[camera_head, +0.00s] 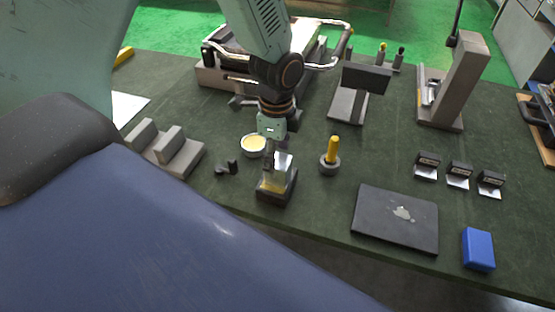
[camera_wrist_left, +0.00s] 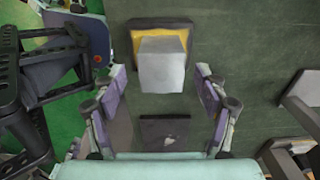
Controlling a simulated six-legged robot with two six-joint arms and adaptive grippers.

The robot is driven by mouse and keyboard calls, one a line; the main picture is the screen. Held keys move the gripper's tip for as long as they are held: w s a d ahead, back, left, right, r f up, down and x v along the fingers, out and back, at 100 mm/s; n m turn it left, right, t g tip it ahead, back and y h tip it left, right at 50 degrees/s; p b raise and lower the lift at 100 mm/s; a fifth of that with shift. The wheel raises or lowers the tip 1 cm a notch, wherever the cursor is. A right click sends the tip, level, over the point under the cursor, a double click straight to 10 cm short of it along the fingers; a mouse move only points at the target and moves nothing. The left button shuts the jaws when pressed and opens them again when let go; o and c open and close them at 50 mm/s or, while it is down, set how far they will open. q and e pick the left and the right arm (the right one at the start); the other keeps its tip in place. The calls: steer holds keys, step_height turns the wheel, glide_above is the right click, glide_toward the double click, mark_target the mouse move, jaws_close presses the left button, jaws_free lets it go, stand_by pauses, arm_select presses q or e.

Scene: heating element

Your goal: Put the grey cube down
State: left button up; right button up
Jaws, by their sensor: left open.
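The light grey cube (camera_head: 283,161) sits over a dark block with a yellow top (camera_head: 277,190), near the table's front edge. In the left wrist view the cube (camera_wrist_left: 162,66) lies between the fingertips, over the yellow and dark block (camera_wrist_left: 160,32). My left gripper (camera_head: 273,158) points down at the cube from above. In the left wrist view its fingers (camera_wrist_left: 160,75) are spread, with gaps on both sides of the cube. The cube's underside is hidden, so its contact with the block is unclear. My right gripper is not in view.
A white cup with yellow contents (camera_head: 253,145) and a yellow-handled tool in a round holder (camera_head: 331,155) stand close by. A dark flat plate (camera_head: 395,218), a blue box (camera_head: 478,249) and several small black blocks (camera_head: 459,175) lie to the right. Grey stepped blocks (camera_head: 165,147) are left.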

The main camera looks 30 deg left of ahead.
arm_select(q)
step_height(320, 180, up, 10)
steer(key=p, duration=0.1)
steer(key=shift+f, duration=0.25)
stand_by(0.4)
